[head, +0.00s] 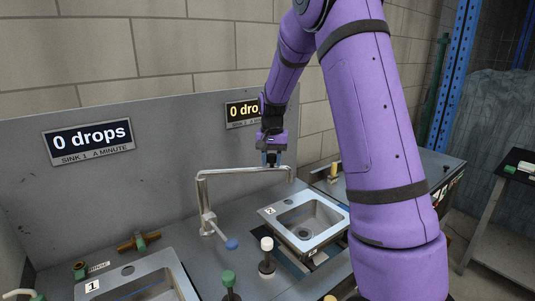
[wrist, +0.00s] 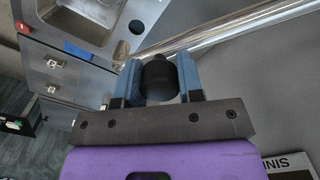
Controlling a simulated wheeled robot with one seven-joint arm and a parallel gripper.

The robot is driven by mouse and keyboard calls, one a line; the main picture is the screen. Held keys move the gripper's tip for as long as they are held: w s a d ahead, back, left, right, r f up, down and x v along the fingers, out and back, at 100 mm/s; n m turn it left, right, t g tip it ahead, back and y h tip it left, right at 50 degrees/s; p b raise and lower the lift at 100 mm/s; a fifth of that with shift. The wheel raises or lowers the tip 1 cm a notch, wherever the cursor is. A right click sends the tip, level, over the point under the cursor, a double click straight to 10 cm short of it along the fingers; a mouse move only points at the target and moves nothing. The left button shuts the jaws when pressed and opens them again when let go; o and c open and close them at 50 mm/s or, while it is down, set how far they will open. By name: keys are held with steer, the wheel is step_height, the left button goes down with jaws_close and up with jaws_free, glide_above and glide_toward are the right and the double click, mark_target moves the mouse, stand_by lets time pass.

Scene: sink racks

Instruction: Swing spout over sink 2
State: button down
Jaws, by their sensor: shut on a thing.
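The metal spout (head: 235,171) runs level from its upright pipe on the counter to the right, and its bent-down tip (head: 291,177) shows just above the back edge of sink 2 (head: 279,222) in the head view. I cannot tell whether the tip is over the basin. My gripper (head: 270,160) is at the spout's outer part. In the wrist view my gripper (wrist: 159,80) has its blue fingers closed around a black knob (wrist: 160,77) beside the spout tube (wrist: 225,35). The sink in the wrist view (wrist: 92,15) is at upper left.
Sink 1 (head: 155,273) is at the lower left. A blue-tipped lever (head: 231,244) and white (head: 267,244) and green (head: 228,279) knobs stand on the counter before the spout. A grey back panel (head: 170,130) with drop displays rises behind.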

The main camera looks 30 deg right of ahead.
steer(key=shift+s+a+m, duration=0.5)
steer(key=shift+s+a, duration=0.05)
steer(key=shift+s, duration=0.3)
steer(key=shift+s+a+m, duration=0.5)
steer(key=shift+s+a, duration=0.05)
steer(key=shift+s, duration=0.25)
steer(key=shift+s+a+m, duration=0.5)
steer(key=shift+s+a, duration=0.05)
steer(key=shift+s, duration=0.3)
steer(key=c, duration=0.7)
jaws_free()
steer(key=shift+c, duration=0.2)
step_height(320, 180, up, 11)
